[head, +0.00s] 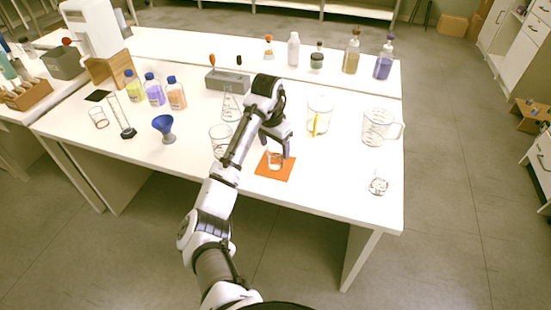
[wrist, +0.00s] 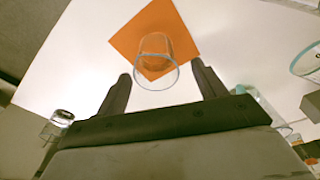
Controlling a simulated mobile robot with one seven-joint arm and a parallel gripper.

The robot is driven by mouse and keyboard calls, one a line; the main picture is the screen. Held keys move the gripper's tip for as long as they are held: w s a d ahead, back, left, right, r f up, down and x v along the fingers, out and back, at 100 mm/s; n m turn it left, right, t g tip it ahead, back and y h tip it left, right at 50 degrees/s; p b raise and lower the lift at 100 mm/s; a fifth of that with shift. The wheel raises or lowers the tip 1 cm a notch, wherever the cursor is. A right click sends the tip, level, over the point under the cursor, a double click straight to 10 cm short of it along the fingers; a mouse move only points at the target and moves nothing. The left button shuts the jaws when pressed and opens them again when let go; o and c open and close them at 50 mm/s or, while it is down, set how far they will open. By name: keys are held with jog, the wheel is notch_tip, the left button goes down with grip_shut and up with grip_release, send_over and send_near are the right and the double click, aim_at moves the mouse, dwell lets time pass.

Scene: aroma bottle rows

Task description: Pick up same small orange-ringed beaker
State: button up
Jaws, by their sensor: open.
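A small clear beaker (head: 275,161) stands on an orange square mat (head: 262,170) near the table's front edge. In the wrist view the beaker (wrist: 155,55) shows its round rim toward me, and the mat (wrist: 130,42) shows through its glass. An orange tint shows on it, but I cannot tell whether this is a ring or the mat. My gripper (head: 276,149) is open above the beaker. In the wrist view its two fingers (wrist: 160,74) lie to either side of the beaker's rim, with visible gaps; nothing is held.
A larger glass beaker (head: 220,142) stands left, partly behind my arm. A beaker with a yellow strip (head: 319,118) and a handled jug (head: 377,127) stand right. A blue funnel (head: 164,126) and a red-ringed glass (head: 98,118) are farther left. The table's right front is mostly clear.

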aim_at(276, 157)
jog(key=shift+d+f+p, duration=0.2)
jog(key=shift+f+p, duration=0.75)
jog(key=shift+f, duration=1.75)
jog(key=c, duration=1.1)
